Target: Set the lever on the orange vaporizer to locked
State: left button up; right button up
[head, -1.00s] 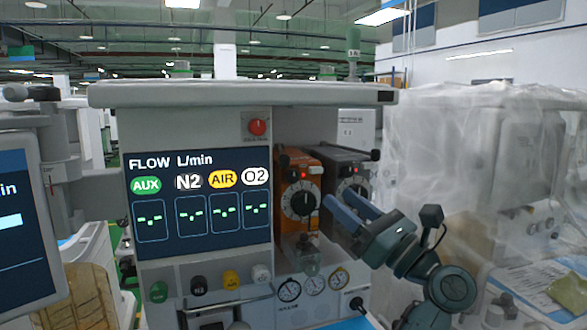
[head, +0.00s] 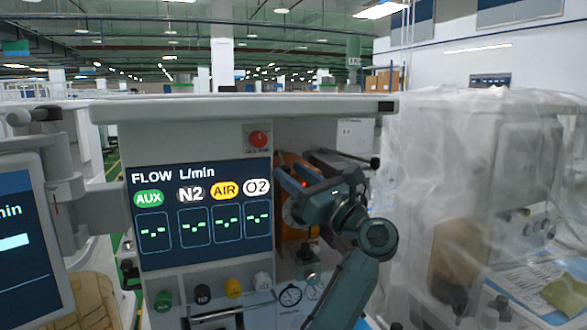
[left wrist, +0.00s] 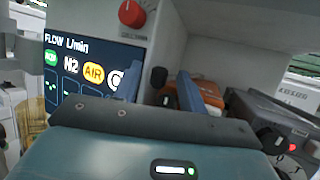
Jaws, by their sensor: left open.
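The orange vaporizer (head: 284,160) stands in the cart's bay right of the flow screen. In the head view my left gripper (head: 299,184) is in front of it and hides most of its face and dial. In the left wrist view its orange top (left wrist: 208,97) shows beyond the right finger. A black knob (left wrist: 158,77), which looks like the end of its lever, shows between the two open blue fingers of the gripper (left wrist: 160,88). The fingers appear apart from it, but the depth is hard to tell. My right gripper is not in view.
A dark grey vaporizer (left wrist: 268,112) stands close on the right; a black knob (head: 375,163) sticks out at its right. The cart's top shelf (head: 240,108) overhangs the bay. The flow screen (head: 200,215) is on the left. A plastic-covered cart (head: 460,200) stands at the right.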

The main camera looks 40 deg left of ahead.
pick_arm(q)
jog(key=shift+a, duration=0.3)
jog(key=shift+c, duration=0.5)
grip_shut()
